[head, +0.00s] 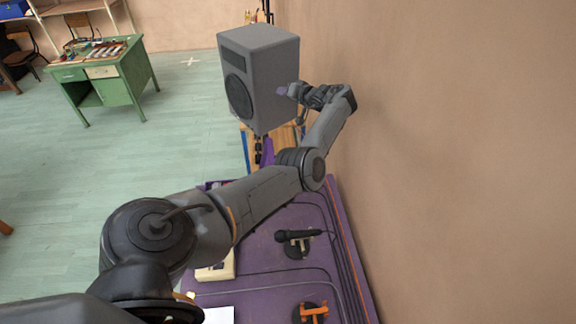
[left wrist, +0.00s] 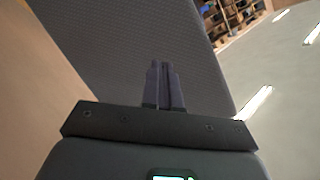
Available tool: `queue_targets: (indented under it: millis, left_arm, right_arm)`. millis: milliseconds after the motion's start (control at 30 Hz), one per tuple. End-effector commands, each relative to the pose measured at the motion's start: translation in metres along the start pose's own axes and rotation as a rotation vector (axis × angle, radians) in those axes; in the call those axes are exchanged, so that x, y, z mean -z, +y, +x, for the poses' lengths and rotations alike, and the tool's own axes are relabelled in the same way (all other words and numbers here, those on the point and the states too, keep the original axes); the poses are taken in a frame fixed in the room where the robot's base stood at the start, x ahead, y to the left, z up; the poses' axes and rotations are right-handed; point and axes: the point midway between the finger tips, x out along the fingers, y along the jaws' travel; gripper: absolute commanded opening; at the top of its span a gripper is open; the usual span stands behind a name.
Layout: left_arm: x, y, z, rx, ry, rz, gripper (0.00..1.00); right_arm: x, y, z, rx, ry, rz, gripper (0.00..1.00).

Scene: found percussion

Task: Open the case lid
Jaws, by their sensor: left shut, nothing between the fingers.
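My left arm reaches across the head view, and my left gripper (head: 283,91) is raised beside the right side of a large grey speaker (head: 262,70). The gripper is shut and empty. In the left wrist view its two dark fingers (left wrist: 164,84) lie together in front of the speaker's grey surface (left wrist: 130,40). I cannot tell whether the fingertips touch the speaker. I cannot make out a case or its lid in either view. My right gripper is not in view.
A purple-covered table (head: 262,262) carries a black microphone (head: 297,235), an orange stand (head: 313,312), cables and a partly hidden cream box (head: 217,270). A plain wall (head: 450,150) runs close along the right. A green desk (head: 108,75) stands far left on open floor.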

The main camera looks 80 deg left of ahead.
Motion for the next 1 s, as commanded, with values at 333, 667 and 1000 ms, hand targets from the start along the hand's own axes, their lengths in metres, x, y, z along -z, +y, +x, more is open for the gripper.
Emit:
queue_targets:
  millis: [333, 667, 1000]
  left_arm:
    - [-0.164, 0.089, -0.088, -0.140, -0.562, -0.042, 0.00]
    - [-0.156, 0.116, -0.120, -0.261, -0.599, -0.090, 0.00]
    - [-0.183, 0.128, -0.079, -0.256, -0.597, -0.089, 0.00]
  right_arm:
    - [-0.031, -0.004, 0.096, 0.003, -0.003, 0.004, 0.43]
    - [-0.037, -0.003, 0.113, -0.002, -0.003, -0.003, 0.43]
    - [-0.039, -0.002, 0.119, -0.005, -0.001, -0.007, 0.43]
